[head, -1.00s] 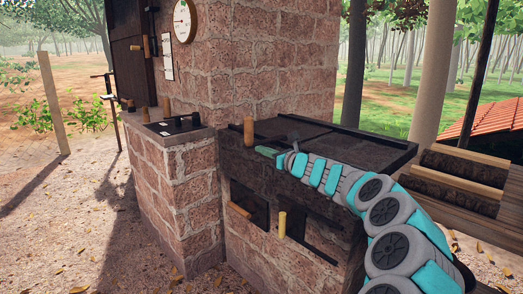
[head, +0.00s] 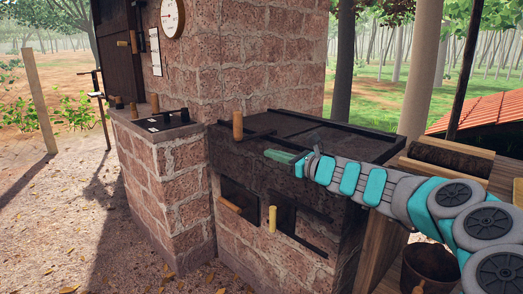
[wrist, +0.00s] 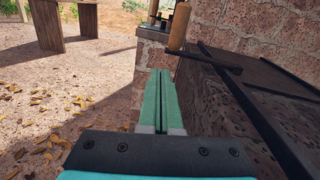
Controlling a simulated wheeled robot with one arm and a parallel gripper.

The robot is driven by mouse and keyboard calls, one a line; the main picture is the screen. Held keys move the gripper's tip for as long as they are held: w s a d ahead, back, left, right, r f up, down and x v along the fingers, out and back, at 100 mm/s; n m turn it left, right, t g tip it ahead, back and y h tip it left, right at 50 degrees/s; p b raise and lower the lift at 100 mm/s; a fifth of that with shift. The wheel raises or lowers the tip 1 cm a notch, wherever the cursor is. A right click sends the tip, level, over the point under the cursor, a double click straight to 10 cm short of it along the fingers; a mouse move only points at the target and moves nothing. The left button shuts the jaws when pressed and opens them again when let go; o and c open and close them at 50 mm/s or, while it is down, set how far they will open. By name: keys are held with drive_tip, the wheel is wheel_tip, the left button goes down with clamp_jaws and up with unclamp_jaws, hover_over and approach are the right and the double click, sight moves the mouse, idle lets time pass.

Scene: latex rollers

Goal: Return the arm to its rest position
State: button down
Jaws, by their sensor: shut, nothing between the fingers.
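My gripper (head: 278,156) is at the end of my teal and grey arm, which reaches in from the right in the head view. It is beside the dark upper part of the brick stove (head: 300,125), near the upright wooden handle (head: 238,125). In the wrist view my gripper (wrist: 159,73) points forward with its two green fingers together and nothing between them. The wooden handle (wrist: 179,27) stands just beyond and to the right of the fingertips there. I cannot tell whether the gripper touches the stove.
Two more wooden handles (head: 272,218) stick out at the stove's front openings. A brick ledge with a dark control plate (head: 165,122) stands to the left. A round gauge (head: 172,17) hangs on the brick wall. A wooden trough (head: 450,158) and a dark bucket (head: 430,268) are at the right. Leaf-strewn ground at the left is open.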

drive_tip(key=s+a+r+n+g+y, duration=0.1)
drive_tip(key=s+a+n+g, duration=0.5)
drive_tip(key=s+a+n, duration=0.6)
drive_tip(key=s+a+f+n+g+h, duration=0.1)
drive_tip(key=s+f+n+g+h, duration=0.2)
drive_tip(key=s, duration=0.5)
drive_tip(key=s+a+f+n+g, duration=0.1)
drive_tip(key=s+f+n, duration=0.25)
drive_tip(key=s, duration=0.45)
drive_tip(key=s+d+f+n+g+h, duration=0.2)
drive_tip(key=s+d+f+h, duration=0.3)
drive_tip(key=s+d+f, duration=0.3)
drive_tip(key=s+d+f+n+g+h, duration=0.2)
drive_tip(key=s+d+f+n+h, duration=0.3)
drive_tip(key=s+d, duration=0.8)
drive_tip(key=s+f, duration=0.3)
drive_tip(key=shift+s+h, duration=0.3)
drive_tip(key=shift+s, duration=0.05)
